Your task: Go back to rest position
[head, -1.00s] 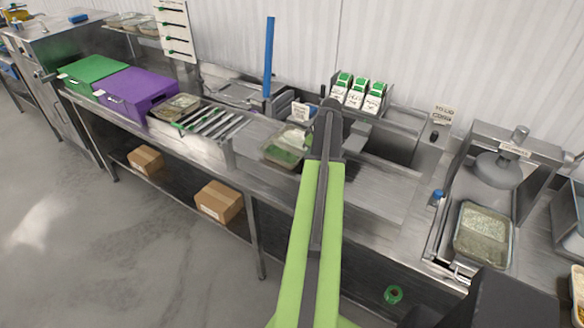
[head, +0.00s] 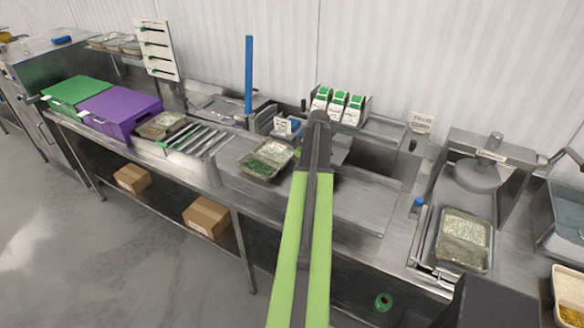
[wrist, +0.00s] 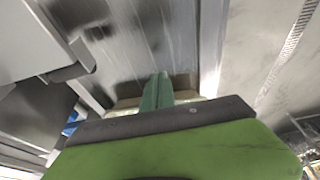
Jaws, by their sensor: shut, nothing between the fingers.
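My gripper (wrist: 157,85) is shut and empty, with its green fingers pressed together in the wrist view. It hangs over a pale surface or container that I cannot identify. In the head view my green arm reaches forward over the counter, and the dark end of the arm hides the gripper.
A purple box (head: 121,112) and a green box (head: 77,93) stand at the left. A slatted rack (head: 199,140) and a blue post (head: 249,75) are nearer. A filled tray (head: 464,240) sits under a press (head: 476,174) at right. Bare counter (head: 365,205) lies right of the arm.

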